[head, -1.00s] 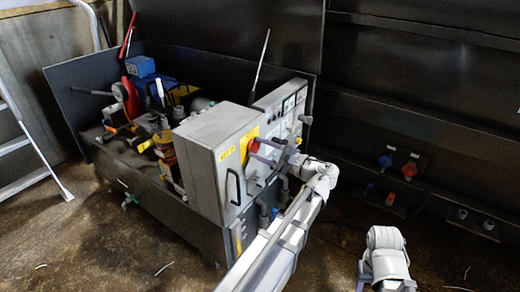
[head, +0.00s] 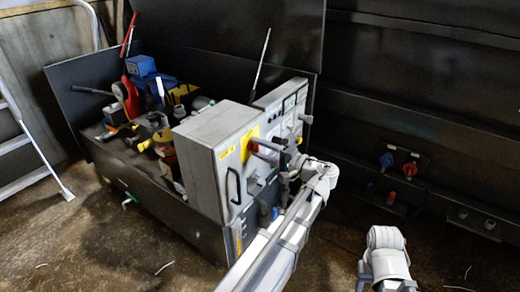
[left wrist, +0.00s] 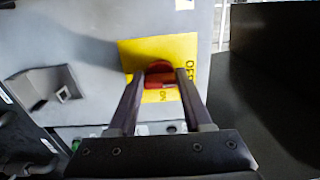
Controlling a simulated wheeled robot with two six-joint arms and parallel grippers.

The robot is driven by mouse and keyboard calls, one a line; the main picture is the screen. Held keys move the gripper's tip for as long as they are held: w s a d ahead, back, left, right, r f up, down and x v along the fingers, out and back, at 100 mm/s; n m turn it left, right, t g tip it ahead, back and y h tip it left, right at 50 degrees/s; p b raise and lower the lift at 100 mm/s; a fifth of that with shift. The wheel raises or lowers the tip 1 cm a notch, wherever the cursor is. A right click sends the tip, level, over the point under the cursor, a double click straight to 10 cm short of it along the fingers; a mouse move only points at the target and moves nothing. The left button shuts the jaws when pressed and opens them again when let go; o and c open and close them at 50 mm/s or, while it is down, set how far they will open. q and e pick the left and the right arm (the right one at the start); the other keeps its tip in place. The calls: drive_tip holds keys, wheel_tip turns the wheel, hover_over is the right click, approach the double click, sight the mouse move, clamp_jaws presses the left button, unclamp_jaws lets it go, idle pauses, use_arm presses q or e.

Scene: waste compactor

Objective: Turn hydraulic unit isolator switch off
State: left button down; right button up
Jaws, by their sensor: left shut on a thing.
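The isolator switch is a red rotary knob (left wrist: 158,76) on a yellow plate (left wrist: 130,50) on the grey control cabinet's front. In the left wrist view, lettering shows beside and below the knob on the plate, partly hidden by a finger. My left gripper (left wrist: 159,80) is shut on the red knob, one finger on each side. My right gripper is not seen; only part of my right arm shows at the lower right.
A black handle (head: 233,185) and other knobs stick out of the cabinet front near my left arm. Hydraulic parts and a blue motor (head: 140,66) lie behind it. A ladder (head: 25,140) stands at the left. A dark wall with sockets (head: 387,161) is at the right.

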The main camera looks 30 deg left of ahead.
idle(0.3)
use_arm(q)
drive_tip(key=shift+c, duration=1.6)
unclamp_jaws()
drive_tip(key=d, duration=0.8)
drive_tip(key=shift+s, duration=0.35)
